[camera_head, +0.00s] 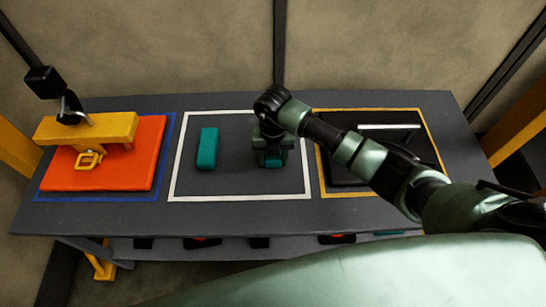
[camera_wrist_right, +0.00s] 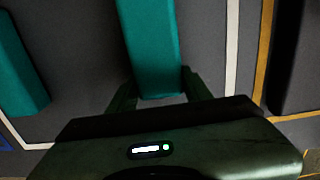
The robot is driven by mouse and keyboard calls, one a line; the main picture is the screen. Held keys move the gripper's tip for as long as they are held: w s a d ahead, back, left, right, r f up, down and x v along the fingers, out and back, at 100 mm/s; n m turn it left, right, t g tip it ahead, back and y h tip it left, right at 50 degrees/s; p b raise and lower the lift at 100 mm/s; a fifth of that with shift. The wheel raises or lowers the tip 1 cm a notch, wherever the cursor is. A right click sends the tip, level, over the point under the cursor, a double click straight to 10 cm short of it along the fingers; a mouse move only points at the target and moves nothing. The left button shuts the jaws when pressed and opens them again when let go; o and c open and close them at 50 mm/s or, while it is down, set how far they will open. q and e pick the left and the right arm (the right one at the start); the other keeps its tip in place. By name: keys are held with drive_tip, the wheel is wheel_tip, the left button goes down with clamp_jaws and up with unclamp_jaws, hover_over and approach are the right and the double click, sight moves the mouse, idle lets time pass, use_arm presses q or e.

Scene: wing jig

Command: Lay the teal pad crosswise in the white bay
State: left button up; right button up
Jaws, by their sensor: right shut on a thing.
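One teal pad (camera_head: 207,148) lies in the left part of the white bay (camera_head: 236,113), its long side running from front to back. It also shows at the left of the wrist view (camera_wrist_right: 18,65). My right gripper (camera_head: 272,157) points down over the right part of the white bay. It is shut on a second teal pad (camera_wrist_right: 152,45), with a finger on each side near one end. In the head view my gripper hides most of this held pad. I cannot tell whether the held pad touches the table. My left gripper is not in view.
At left, an orange block (camera_head: 100,170) lies in a blue-outlined bay under a yellow bar (camera_head: 85,128) with a black fitting. At right, a dark tray (camera_head: 345,174) sits in a yellow-outlined bay, partly behind my right arm. Bare mat separates the two pads.

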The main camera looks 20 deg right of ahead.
drive_tip(key=shift+f, duration=0.1)
drive_tip(key=o, duration=1.3)
drive_tip(key=shift+o, duration=0.2)
wheel_tip(320, 180, up, 12)
drive_tip(key=b, duration=0.1)
